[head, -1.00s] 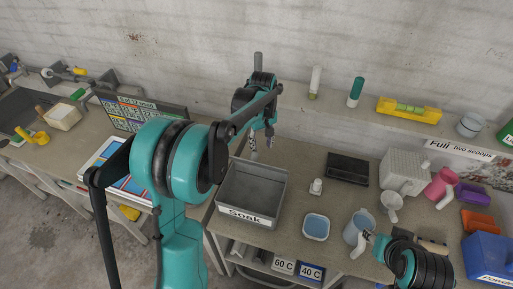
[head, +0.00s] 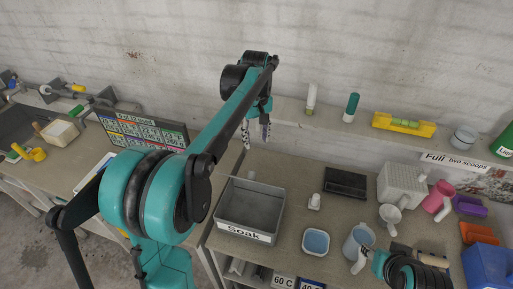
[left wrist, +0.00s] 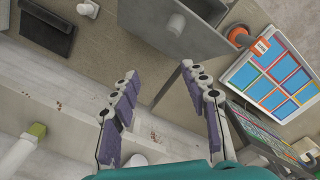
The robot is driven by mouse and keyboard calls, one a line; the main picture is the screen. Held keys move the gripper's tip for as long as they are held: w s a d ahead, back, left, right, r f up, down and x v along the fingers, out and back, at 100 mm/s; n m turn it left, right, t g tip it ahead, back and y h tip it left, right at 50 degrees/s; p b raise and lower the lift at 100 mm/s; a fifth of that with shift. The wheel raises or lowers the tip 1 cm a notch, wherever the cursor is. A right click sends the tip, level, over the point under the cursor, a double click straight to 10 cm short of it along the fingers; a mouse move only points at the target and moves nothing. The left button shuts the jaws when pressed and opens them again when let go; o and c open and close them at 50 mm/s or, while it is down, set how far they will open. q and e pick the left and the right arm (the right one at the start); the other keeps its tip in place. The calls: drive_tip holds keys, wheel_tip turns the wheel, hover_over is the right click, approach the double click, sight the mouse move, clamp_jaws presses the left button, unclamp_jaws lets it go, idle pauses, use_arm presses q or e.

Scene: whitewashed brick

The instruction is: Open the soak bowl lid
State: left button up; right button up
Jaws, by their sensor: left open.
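The soak bowl (head: 250,236) is a grey rectangular tub labelled "Soak" on the bench in the head view. A small pale knob (head: 252,175) shows at its far edge. In the left wrist view the grey tub (left wrist: 205,38) is at the top, with the knob (left wrist: 175,25) on it. I cannot tell clearly whether the lid is shut. My left gripper (head: 256,135) is open and empty, pointing down beyond and above the tub's far edge. Its fingers are well apart in the left wrist view (left wrist: 160,72). My right gripper (head: 368,254) is small beside the blue-grey jug (head: 354,240).
A blue-topped dish (head: 316,241), a white bottle (head: 314,202) and a black tray (head: 345,183) stand right of the tub. A chart board (head: 145,131) is to the left. A wall ledge (head: 290,117) carries bottles and a yellow level (head: 403,124).

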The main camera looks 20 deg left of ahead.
use_arm(q)
drive_tip(key=shift+r, duration=0.5)
